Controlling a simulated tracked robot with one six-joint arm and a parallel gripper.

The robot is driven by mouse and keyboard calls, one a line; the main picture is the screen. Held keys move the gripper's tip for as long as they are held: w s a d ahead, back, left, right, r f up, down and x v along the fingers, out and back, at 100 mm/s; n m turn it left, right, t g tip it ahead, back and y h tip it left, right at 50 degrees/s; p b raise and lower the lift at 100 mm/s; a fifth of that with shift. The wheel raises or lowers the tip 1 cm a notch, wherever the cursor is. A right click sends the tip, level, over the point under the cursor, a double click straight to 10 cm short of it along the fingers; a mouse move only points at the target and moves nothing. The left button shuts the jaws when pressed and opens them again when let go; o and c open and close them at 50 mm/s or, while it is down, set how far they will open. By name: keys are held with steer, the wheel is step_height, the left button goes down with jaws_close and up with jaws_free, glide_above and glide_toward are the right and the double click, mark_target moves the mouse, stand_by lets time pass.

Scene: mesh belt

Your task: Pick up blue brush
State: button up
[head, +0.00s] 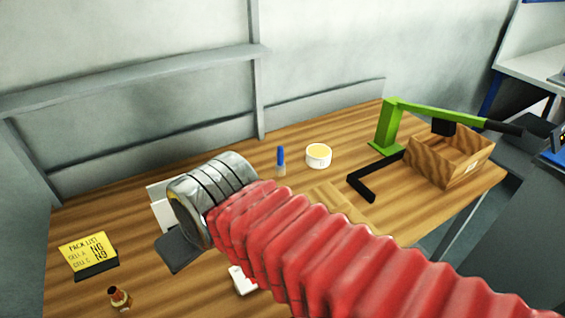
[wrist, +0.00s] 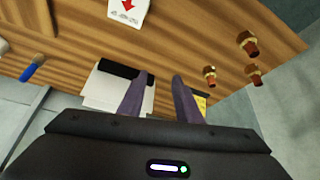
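The blue brush (head: 280,160) stands near the back middle of the wooden table in the head view, its blue part on top and a paler part below. It also shows at the left of the wrist view (wrist: 33,70). My gripper (wrist: 160,76) is open, with an empty gap between its two dark fingers in the wrist view. The brush is well to the left of the fingers there and apart from them. In the head view, my red-sleeved arm and the grey wrist hide the fingers.
A round white tub (head: 318,156) stands just right of the brush. A green stand (head: 389,130), a black L-shaped bar (head: 366,183) and a wooden box (head: 464,180) are farther right.

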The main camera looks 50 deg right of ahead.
steer(key=shift+o, duration=0.9)
steer(key=shift+w+r, duration=0.1)
steer(key=shift+w, duration=0.1)
steer(key=g, duration=0.1)
glide_toward(282, 147)
steer(key=shift+w+a+f+m, duration=0.1)
steer(key=shift+w+f+m, duration=0.15)
steer(key=shift+f+m, duration=0.25)
steer(key=shift+f, duration=0.15)
steer(key=shift+x, duration=4.3)
